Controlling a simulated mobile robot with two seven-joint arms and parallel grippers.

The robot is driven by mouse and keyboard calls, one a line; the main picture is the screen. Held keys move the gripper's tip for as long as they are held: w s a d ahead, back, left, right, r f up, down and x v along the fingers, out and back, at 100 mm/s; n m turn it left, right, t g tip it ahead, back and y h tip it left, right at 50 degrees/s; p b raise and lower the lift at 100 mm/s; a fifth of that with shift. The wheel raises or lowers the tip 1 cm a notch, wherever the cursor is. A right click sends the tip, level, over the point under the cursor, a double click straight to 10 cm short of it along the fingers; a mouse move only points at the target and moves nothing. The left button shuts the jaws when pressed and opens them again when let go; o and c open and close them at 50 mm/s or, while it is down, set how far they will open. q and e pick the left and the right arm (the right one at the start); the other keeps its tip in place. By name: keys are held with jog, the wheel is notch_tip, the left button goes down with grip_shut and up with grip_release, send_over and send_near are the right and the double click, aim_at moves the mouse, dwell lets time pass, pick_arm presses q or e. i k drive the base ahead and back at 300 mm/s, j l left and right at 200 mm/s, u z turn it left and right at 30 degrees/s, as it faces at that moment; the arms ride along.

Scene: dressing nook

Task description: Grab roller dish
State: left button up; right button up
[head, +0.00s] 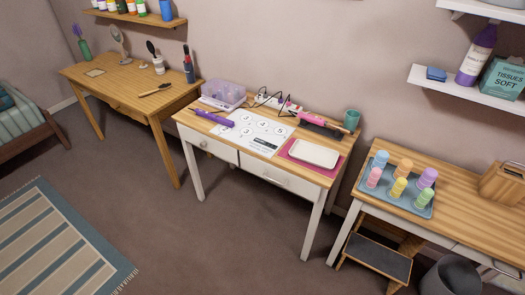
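A shallow white dish (314,153) with a raised rim lies on a pink mat (291,158) at the right front of the middle table (232,128). It looks empty. On the right table (457,184), a blue-grey tray (409,208) holds several upright pastel rollers, among them a blue one (380,159), a yellow one (398,188) and a purple one (427,178). I cannot tell from the picture which of the two is the roller dish. Neither of my grippers is in view.
The middle table also holds a purple styling tool (213,117), a numbered sheet (254,132), a clear purple box (223,95), a pink tool (311,118), a teal cup (351,120) and cables. A step stool (380,257) and grey bin (450,275) stand below right. Floor in front is clear.

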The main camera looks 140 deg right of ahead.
aim_at(326, 159)
jog(key=z, duration=5.1)
jog(key=i+l, duration=0.15)
jog(key=l, duration=0.15)
jog(key=i+l, duration=0.2)
jog(key=l, duration=0.15)
jog(key=i+l+u, duration=0.1)
jog(key=l+u, duration=0.15)
jog(key=u, duration=0.15)
jog(key=i+l+u, duration=0.1)
jog(key=l+u, duration=0.25)
